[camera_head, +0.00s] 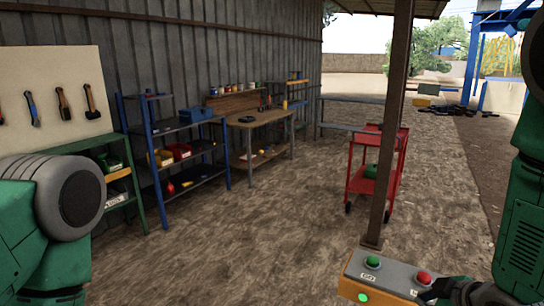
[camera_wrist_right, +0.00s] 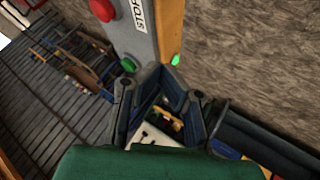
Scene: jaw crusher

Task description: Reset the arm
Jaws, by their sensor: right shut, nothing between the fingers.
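My right gripper (camera_head: 440,291) is at the bottom right of the head view, beside the red-button end of an orange control box (camera_head: 352,286). It is shut and empty; its dark fingers also show in the wrist view (camera_wrist_right: 160,78). The box has a grey top with a green button (camera_head: 373,262) and a red button (camera_head: 424,277). A small green light (camera_head: 363,297) glows on its orange side. In the wrist view the red button (camera_wrist_right: 102,10) and green button (camera_wrist_right: 128,65) lie beyond the fingers. I cannot tell whether the gripper touches the box. My left gripper is out of view.
A brown post (camera_head: 391,130) rises behind the control box. A red trolley (camera_head: 372,182) stands just beyond it. A wooden workbench (camera_head: 262,117) and blue shelves (camera_head: 190,178) line the left wall. The middle of the dirt floor is clear.

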